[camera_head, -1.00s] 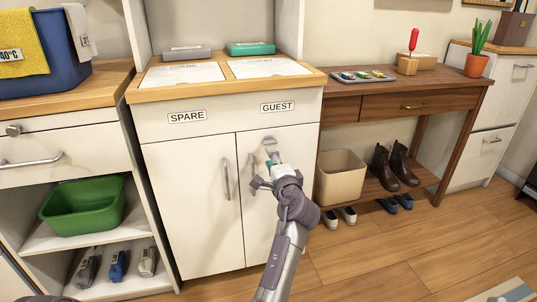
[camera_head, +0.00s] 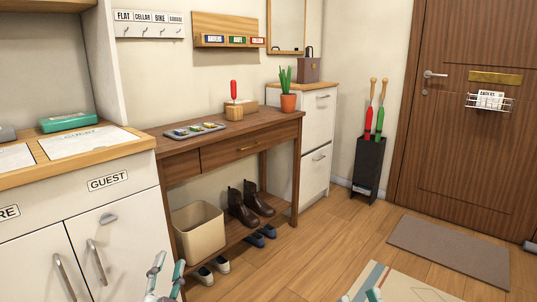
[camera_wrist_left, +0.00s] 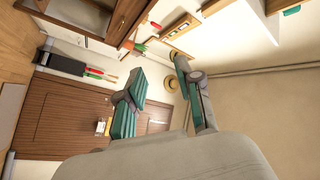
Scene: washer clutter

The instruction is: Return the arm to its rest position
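My left gripper (camera_head: 169,262) rises from the bottom edge of the head view, in front of the guest cabinet and the beige bin. In the left wrist view its two teal-padded fingers (camera_wrist_left: 158,64) stand apart with nothing between them, so it is open and empty. Only a small teal and grey tip of my right gripper (camera_head: 373,294) shows at the bottom edge, over the floor mat. The rest of the right gripper is cut off, so its opening cannot be told.
The white guest cabinet (camera_head: 120,235) stands at left, its doors shut. A beige bin (camera_head: 199,230) and boots (camera_head: 242,207) sit on the lower shelf of the wooden console table (camera_head: 225,160). Open floor (camera_head: 300,250) lies in the middle. A brown door (camera_head: 470,150) is at right.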

